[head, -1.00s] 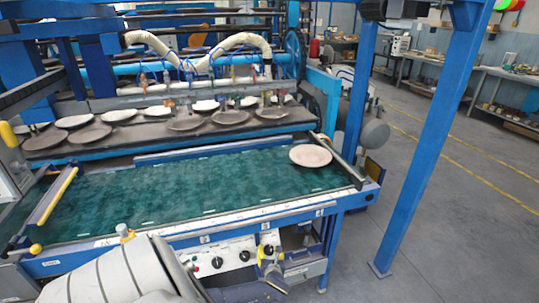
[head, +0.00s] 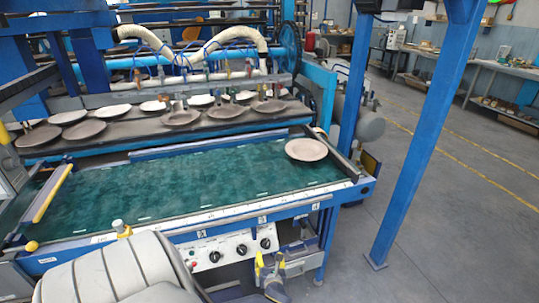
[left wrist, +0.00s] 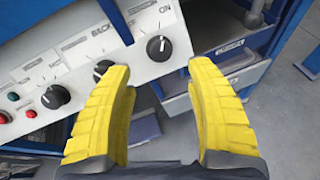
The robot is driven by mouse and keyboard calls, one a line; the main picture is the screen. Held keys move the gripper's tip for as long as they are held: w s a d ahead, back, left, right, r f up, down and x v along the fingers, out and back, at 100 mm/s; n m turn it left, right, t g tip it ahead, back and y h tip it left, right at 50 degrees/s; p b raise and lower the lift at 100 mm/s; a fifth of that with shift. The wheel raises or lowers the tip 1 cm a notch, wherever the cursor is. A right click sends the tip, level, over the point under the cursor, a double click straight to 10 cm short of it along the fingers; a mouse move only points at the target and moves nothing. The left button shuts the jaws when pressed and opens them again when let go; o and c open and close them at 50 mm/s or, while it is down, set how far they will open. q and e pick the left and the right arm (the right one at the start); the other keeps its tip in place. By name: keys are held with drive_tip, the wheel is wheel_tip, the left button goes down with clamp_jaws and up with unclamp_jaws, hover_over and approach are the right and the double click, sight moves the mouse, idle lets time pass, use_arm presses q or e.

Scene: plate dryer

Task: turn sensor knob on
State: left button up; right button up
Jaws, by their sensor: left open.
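A white control panel (head: 235,248) on the machine's front carries black knobs in a row. The rightmost knob (head: 265,243) also shows in the left wrist view (left wrist: 159,48), below a label reading ON. A middle knob (left wrist: 103,70), partly hidden by the left finger, and another black knob (left wrist: 55,96) are further left. I cannot read which is the sensor knob. My left gripper (head: 269,259) is open and empty, just below and in front of the rightmost knob. In the wrist view its yellow fingers (left wrist: 159,70) are apart, with that knob showing between and beyond their tips. My right gripper is not seen.
Red buttons (left wrist: 13,97) sit at the panel's left. A grey drawer (left wrist: 220,68) is right of the panel. The green conveyor table (head: 170,190) above bears a plate (head: 306,149) at its right end. A blue post (head: 420,140) stands to the right, with open floor around it.

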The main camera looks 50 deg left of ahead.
use_arm(q)
drive_tip(key=shift+v, duration=1.5)
